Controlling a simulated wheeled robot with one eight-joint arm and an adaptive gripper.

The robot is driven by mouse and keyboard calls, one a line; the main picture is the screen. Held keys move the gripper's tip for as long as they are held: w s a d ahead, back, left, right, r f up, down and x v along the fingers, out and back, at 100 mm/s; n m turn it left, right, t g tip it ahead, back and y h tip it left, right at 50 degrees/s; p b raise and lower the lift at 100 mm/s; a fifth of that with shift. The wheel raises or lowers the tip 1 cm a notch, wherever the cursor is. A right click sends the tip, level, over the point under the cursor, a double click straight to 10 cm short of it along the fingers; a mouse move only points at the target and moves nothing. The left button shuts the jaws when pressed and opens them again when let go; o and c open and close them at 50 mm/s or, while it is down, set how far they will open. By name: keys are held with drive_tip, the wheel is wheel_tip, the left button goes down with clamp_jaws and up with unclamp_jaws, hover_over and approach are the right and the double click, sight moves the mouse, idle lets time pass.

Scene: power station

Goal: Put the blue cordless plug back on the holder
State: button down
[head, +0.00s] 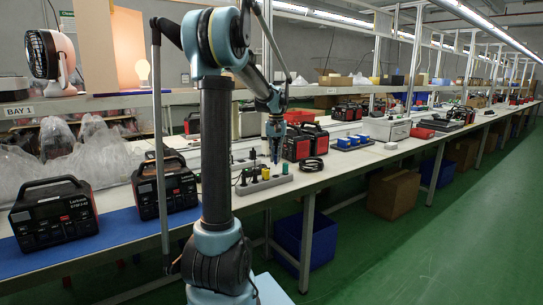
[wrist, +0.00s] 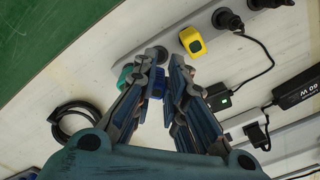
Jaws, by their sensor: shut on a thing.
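The holder is a long pale grey strip (head: 262,184) on the bench, also in the wrist view (wrist: 95,85). My gripper (head: 276,160) points down over its right part. In the wrist view my gripper (wrist: 160,75) is shut on the blue cordless plug (wrist: 157,84), which shows between the fingers, partly hidden. A round grey socket (wrist: 157,53) lies just beyond the fingertips. A yellow plug (wrist: 192,40) and a green plug (wrist: 126,75) stand on the strip on either side. Whether the blue plug touches the strip is hidden.
Black plugs (wrist: 226,18) and cables crowd the strip's other end. A coiled black cable (wrist: 75,118) lies beside it. Power stations (head: 300,146) stand behind, and blue-topped boxes (head: 352,141) to the right. The bench's front edge is close to the strip.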

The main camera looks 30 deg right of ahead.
drive_tip(key=shift+f, duration=2.75)
drive_tip(key=shift+s+a, duration=0.1)
drive_tip(key=c, duration=1.5)
unclamp_jaws()
drive_tip(key=shift+c, duration=0.2)
wheel_tip(320, 180, up, 12)
